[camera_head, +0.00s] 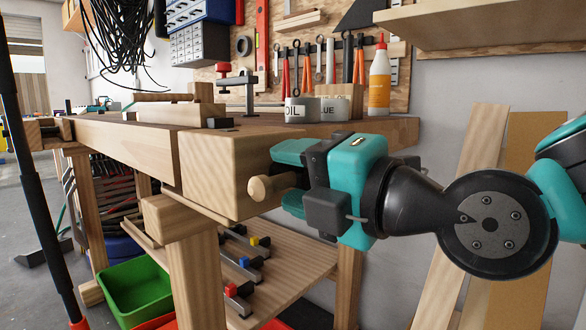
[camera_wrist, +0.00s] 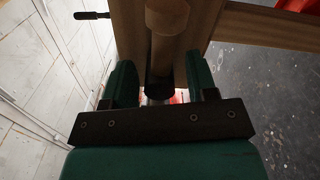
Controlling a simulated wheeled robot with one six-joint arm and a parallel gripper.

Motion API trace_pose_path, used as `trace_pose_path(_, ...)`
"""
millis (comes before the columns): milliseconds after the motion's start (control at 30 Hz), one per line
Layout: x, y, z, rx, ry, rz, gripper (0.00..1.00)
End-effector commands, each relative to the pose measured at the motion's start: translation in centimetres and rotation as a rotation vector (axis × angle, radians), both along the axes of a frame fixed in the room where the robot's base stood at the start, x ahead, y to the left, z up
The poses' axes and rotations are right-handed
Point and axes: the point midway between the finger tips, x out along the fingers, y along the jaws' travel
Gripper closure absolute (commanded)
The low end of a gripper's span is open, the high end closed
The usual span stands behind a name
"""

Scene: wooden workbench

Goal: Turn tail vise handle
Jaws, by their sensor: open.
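The tail vise handle (camera_head: 261,189) is a pale wooden bar with a rounded knob, at the near end of the workbench. My gripper (camera_head: 287,177) is teal and black and comes in from the right, level with the handle. Its two fingers are apart, one above and one below the bar in the head view. In the wrist view, the fingers of my gripper (camera_wrist: 159,64) stand either side of a dark cylindrical part, with a round wooden piece (camera_wrist: 167,18) just beyond. Contact with the handle cannot be told. Part of the handle is hidden behind the fingers.
The workbench (camera_head: 225,165) carries a glue bottle (camera_head: 379,82), tins (camera_head: 302,110) and a clamp (camera_head: 240,88). Clamps with coloured ends lie on the lower shelf (camera_head: 285,262). A green bin (camera_head: 135,288) stands below. Boards (camera_head: 470,200) lean on the wall behind my arm.

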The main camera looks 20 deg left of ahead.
Motion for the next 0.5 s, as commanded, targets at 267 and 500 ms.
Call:
trace_pose_path(267, -0.01, -0.02, -0.02, 0.0, 0.0, 0.0, 0.87)
trace_pose_path(500, 0.03, -0.09, -0.02, 0.0, 0.001, -0.001, 0.97)
